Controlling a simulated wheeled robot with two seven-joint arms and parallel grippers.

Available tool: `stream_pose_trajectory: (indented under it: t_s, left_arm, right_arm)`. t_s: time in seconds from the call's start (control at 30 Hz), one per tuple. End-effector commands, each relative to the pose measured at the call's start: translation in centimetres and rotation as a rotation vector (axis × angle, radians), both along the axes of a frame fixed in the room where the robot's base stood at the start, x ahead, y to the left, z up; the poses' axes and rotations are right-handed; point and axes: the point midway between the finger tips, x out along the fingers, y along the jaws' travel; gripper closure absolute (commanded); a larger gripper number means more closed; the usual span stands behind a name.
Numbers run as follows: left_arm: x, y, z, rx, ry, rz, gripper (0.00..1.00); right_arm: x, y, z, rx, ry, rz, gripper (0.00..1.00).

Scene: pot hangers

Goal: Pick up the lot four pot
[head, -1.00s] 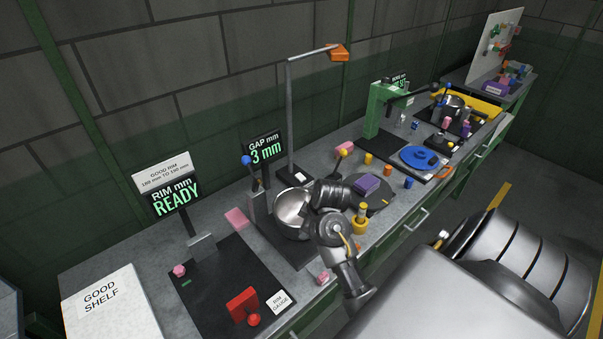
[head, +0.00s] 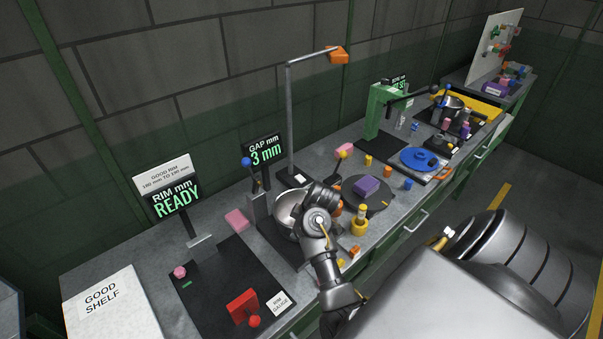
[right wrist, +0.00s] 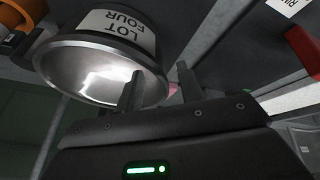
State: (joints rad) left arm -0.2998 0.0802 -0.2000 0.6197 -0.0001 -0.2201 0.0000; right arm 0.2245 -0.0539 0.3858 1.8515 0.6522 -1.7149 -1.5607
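The lot four pot (head: 284,206) is a shiny steel pot on the dark gap-gauge stand, partly hidden by my right arm in the head view. In the right wrist view the pot (right wrist: 85,72) shows its open mouth and a white "LOT FOUR" label, which appears upside down. My right gripper (right wrist: 160,75) is open at the pot's rim. One finger overlaps the pot's mouth and the other is outside the wall, with a gap between them. Contact cannot be told. In the head view its fingers are hidden behind my wrist. My left gripper is not in view.
The gap display (head: 264,149) reads 3 mm, beside a blue-knobbed lever. The rim gauge (head: 225,290) stands left, its display reading READY. The white good shelf (head: 112,305) is at far left. A lamp post (head: 290,115) rises behind the pot. A round dark plate (head: 380,205) lies right.

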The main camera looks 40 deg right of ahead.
Motion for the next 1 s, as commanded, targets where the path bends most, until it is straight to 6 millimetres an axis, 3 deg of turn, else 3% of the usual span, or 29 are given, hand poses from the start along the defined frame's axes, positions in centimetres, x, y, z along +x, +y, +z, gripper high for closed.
stream_pose_trajectory:
  t_s: [0.3, 0.6, 0.9, 1.0]
  left_arm:
    - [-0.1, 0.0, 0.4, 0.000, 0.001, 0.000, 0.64]
    - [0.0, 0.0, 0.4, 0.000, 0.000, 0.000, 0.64]
    - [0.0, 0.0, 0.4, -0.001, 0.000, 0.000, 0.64]
    - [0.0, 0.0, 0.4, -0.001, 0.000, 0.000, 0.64]
  right_arm:
    - [2.0, 0.4, -3.7, 0.004, 0.001, -0.001, 0.62]
    - [2.1, 0.4, -4.0, 0.000, 0.001, 0.000, 0.62]
    - [2.1, 0.4, -4.0, 0.001, 0.002, 0.001, 1.00]
    - [2.1, 0.4, -4.0, 0.001, 0.002, 0.001, 1.00]
